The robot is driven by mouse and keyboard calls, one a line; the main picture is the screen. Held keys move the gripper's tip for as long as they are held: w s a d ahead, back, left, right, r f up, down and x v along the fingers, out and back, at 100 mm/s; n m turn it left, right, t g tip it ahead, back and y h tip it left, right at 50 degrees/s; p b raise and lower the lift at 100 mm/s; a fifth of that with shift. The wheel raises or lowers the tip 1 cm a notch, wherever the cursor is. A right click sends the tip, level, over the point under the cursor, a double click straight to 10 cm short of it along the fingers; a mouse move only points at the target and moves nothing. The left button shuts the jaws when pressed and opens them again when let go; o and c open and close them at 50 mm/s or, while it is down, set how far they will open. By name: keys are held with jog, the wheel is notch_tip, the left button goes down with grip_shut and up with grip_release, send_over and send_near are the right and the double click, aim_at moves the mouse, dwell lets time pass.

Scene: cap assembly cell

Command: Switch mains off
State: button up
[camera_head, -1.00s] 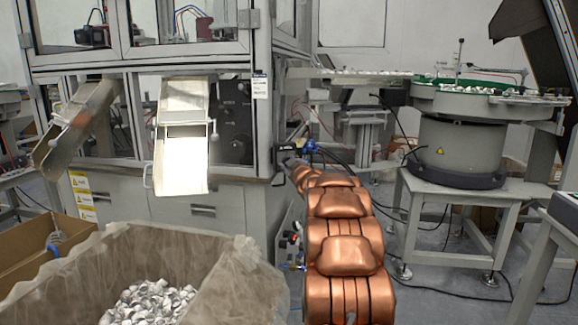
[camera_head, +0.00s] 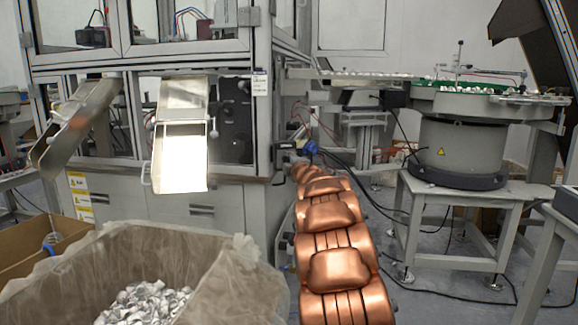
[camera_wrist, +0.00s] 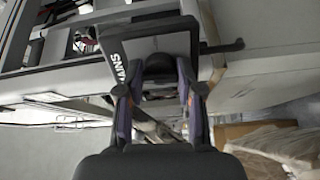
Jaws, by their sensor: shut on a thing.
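In the wrist view a black frame lettered with a partly hidden "MAINS" label (camera_wrist: 118,70) surrounds a dark rounded switch knob (camera_wrist: 158,66). My gripper (camera_wrist: 158,82) has one finger on each side of this knob and is shut on it. The fingers partly cover the knob, and its turned position cannot be told. In the head view my copper arm reaches to the right corner of the machine cabinet (camera_head: 225,215). My gripper and the switch cannot be made out clearly there.
A lined box (camera_head: 215,275) of white and silvery caps stands front left. A bowl feeder (camera_head: 455,150) on a grey stand is at the right. A blue fitting (camera_head: 311,147) and dark cables lie close beyond my arm's end. The floor right of my arm has cables.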

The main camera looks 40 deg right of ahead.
jog(key=shift+n, duration=0.6)
jog(key=o, duration=1.2)
jog(key=shift+c, duration=0.2)
jog(key=v, duration=1.2)
jog(key=shift+a+r, duration=0.1)
